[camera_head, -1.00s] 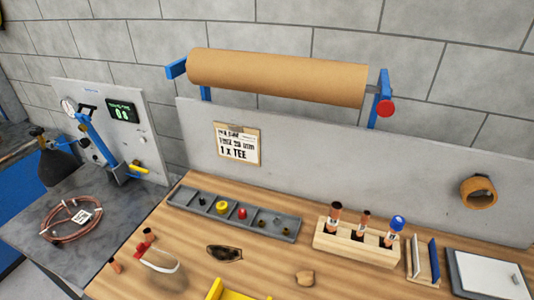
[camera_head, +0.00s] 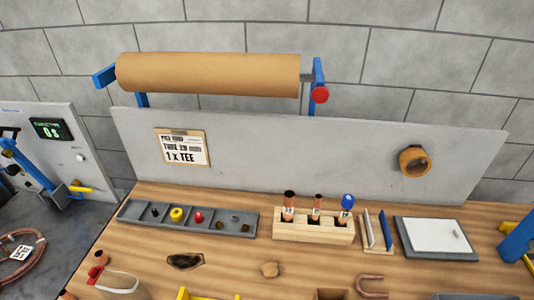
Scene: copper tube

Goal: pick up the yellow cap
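The yellow cap (camera_head: 176,214) is a small round ring-like piece. It sits in a compartment of the long grey tray (camera_head: 130,213) on the wooden bench, left of the red cap (camera_head: 199,216). A small dark piece (camera_head: 154,211) lies in the compartment to its left. Nothing covers the yellow cap. I see neither of my grippers in this view.
A wooden block (camera_head: 300,229) with upright copper tubes stands right of the tray. A grey panel (camera_head: 300,150) rises behind. A blue and yellow thing (camera_head: 517,243) is at the right edge.

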